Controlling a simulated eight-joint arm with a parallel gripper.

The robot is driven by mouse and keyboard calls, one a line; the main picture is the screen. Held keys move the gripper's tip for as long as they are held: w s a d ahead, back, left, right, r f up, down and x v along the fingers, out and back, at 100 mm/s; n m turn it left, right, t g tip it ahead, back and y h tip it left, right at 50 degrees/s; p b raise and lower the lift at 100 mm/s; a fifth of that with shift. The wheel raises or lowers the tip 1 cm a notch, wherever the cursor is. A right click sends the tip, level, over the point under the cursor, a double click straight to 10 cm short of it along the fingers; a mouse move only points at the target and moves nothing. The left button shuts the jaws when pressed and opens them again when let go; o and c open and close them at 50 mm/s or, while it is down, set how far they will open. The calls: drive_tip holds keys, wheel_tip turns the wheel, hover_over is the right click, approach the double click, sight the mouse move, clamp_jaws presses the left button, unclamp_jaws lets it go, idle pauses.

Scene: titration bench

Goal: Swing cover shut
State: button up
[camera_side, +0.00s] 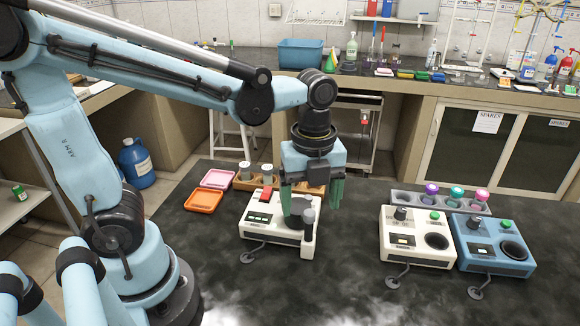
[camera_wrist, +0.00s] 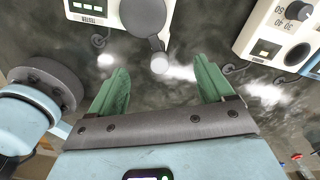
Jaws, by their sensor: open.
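A white instrument (camera_side: 262,222) with a red switch and green displays stands on the dark bench in the side view. Its round grey cover (camera_side: 296,208) with a paler knob (camera_side: 309,216) is at the right end. In the wrist view the cover (camera_wrist: 143,14) is at top centre, and its arm leads to the knob (camera_wrist: 159,63). I cannot tell how far the cover is open; whatever lies under it is hidden. My gripper (camera_side: 311,208) points down over the cover end. Its green fingers are apart and empty, with the knob between them in the wrist view (camera_wrist: 161,68).
A white instrument (camera_side: 398,247) and a blue one (camera_side: 482,258) stand to the right. A grey rack (camera_side: 408,198) with coloured-topped items is behind them. Pink (camera_side: 217,179) and orange (camera_side: 203,201) trays and a wooden rack (camera_side: 246,184) lie behind left. The bench between instruments is clear.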

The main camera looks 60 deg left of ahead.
sight(295, 212)
drive_tip(key=shift+r, duration=2.55)
drive_tip(key=a+f+n+t, duration=0.1)
drive_tip(key=n, duration=0.4)
drive_tip(key=a+n+t, duration=0.1)
drive_tip(key=n+t, duration=0.1)
drive_tip(key=n, duration=0.4)
drive_tip(key=a+f+n+t, duration=0.1)
drive_tip(key=a+n+t, duration=0.1)
drive_tip(key=n, duration=0.3)
drive_tip(key=shift+s+f+n, duration=0.25)
drive_tip(key=shift+f+n, duration=0.05)
drive_tip(key=shift+f, duration=0.05)
drive_tip(key=n, duration=0.2)
drive_tip(key=n+t, duration=0.1)
drive_tip(key=n, duration=0.1)
drive_tip(key=a+n+t, duration=0.1)
drive_tip(key=shift+a+f+n, duration=0.1)
drive_tip(key=shift+f+n, duration=0.2)
drive_tip(key=shift+n, duration=0.1)
